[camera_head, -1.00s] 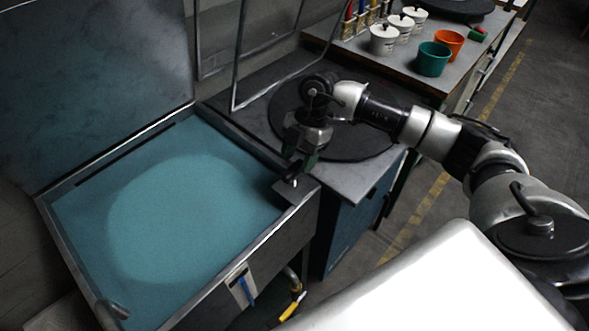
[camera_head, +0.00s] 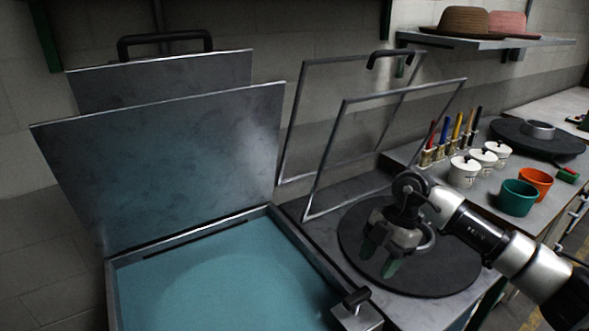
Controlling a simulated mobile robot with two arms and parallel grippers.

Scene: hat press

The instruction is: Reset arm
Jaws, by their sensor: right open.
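My right arm comes in from the right. My right gripper (camera_head: 379,262) is open and empty above the round black disc (camera_head: 443,283) on the grey bench. Its green-tipped fingers point down. The hat press (camera_head: 190,170) stands at the left with its metal lid raised and its teal bed (camera_head: 230,295) exposed. A small black handle (camera_head: 356,297) sits at the bed's right front corner, left of and below the gripper, apart from it. My left gripper is not in view.
Two upright metal frames (camera_head: 330,170) stand behind the disc. Lidded white pots (camera_head: 464,172), a green cup (camera_head: 517,198), an orange cup (camera_head: 536,181) and several brushes (camera_head: 444,132) stand on the bench at the right. Two hats (camera_head: 465,22) rest on a wall shelf.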

